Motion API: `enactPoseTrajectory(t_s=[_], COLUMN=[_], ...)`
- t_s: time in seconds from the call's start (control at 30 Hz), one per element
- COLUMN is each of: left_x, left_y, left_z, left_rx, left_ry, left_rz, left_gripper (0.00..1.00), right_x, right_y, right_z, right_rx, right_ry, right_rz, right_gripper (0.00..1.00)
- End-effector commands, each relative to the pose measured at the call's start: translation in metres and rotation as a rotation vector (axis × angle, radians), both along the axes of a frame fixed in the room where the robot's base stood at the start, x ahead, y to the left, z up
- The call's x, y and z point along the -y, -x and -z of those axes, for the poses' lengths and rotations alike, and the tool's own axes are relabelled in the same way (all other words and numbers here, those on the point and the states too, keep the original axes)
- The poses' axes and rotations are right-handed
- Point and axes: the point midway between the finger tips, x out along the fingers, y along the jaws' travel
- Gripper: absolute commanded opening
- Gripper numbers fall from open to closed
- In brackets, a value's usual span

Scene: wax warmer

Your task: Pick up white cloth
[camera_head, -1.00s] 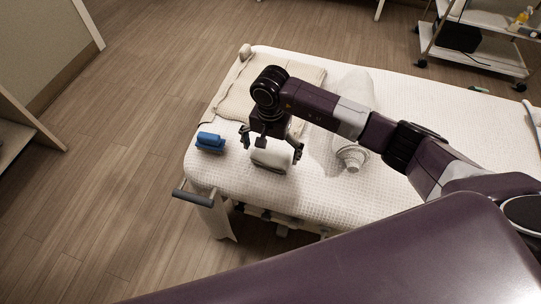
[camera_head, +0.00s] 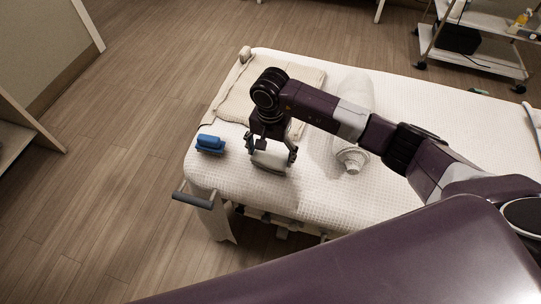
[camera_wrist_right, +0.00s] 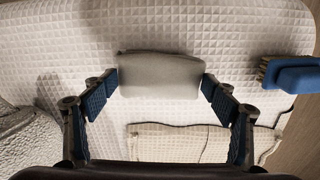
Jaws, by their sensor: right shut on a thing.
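The white cloth (camera_head: 270,160) is a folded, rounded bundle near the front left end of the bed. It also shows in the right wrist view (camera_wrist_right: 160,76), between the two blue-padded fingers. My right gripper (camera_head: 270,153) reaches down from above and is shut on the cloth, with one finger at each end of it. In the right wrist view the fingertips (camera_wrist_right: 160,84) touch or nearly touch the cloth's two ends. Whether the cloth is clear of the bed is hard to tell. My left gripper is not in view.
The white waffle-covered bed (camera_head: 440,130) lies under the arm. A blue brush (camera_head: 210,144) lies left of the cloth. A folded beige towel (camera_head: 236,100) lies behind it. A white rolled item (camera_head: 352,158) is to the right. A wheeled cart (camera_head: 475,50) stands at the back right.

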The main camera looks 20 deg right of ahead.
Motion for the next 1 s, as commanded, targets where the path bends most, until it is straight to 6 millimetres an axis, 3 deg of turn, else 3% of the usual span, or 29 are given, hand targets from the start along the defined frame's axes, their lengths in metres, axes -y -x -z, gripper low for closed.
enactPoseTrajectory(t_s=[0.27, 0.7, 1.0], left_x=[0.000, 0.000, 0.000], left_y=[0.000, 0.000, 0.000], left_z=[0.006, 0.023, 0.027], left_rx=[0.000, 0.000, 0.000], left_ry=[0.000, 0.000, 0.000], left_rz=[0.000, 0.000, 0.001], left_gripper=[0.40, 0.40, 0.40], right_x=[0.000, 0.000, 0.000], right_y=[-0.002, -0.002, 0.000], right_z=[-0.039, -0.158, -0.194], right_rx=[0.007, 0.007, 0.002], right_ry=[-0.001, -0.001, -0.001], right_rz=[-0.002, -0.001, 0.000], right_gripper=[0.57, 0.57, 0.57])
